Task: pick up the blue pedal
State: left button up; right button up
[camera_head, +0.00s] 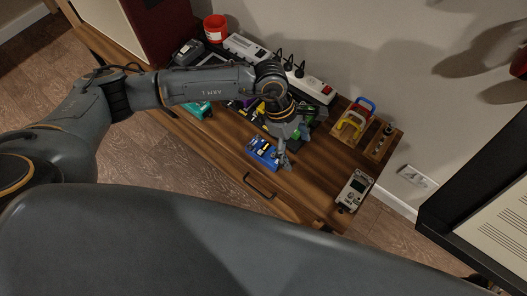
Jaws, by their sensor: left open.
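The blue pedal (262,152) lies on the wooden cabinet top (312,185) near its front edge. My left gripper (283,156) points down over the pedal's right side, with its fingertips close to it. The gripper is open. I cannot tell from this view whether a finger touches the pedal. My left arm hides part of the cabinet top behind. My right gripper does not show.
A teal pedal (197,109) is to the left. A power strip (309,86) with plugs runs along the back. A white-grey device (355,189) stands at the right corner. A small wooden holder (379,143) and a red jar (215,27) stand farther back.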

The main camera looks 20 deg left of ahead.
pick_arm(q)
jog(key=w+a+f+m+t+y, duration=0.1)
jog(key=w+a+y, duration=0.3)
jog(key=a, duration=0.5)
send_over(263, 149)
jog(key=f, duration=0.7)
jog(key=shift+s+d+f, duration=0.1)
jog(key=shift+s+d, duration=0.1)
jog(key=shift+d, duration=0.05)
jog(key=shift+w+a+f, duration=0.1)
jog(key=shift+f, duration=1.45)
jog(key=shift+w+a+f, duration=0.1)
jog(key=shift+f, duration=1.45)
jog(key=shift+c, duration=0.2)
jog(key=c, duration=1.4)
jog(key=shift+c, duration=0.4)
jog(key=shift+r, duration=0.15)
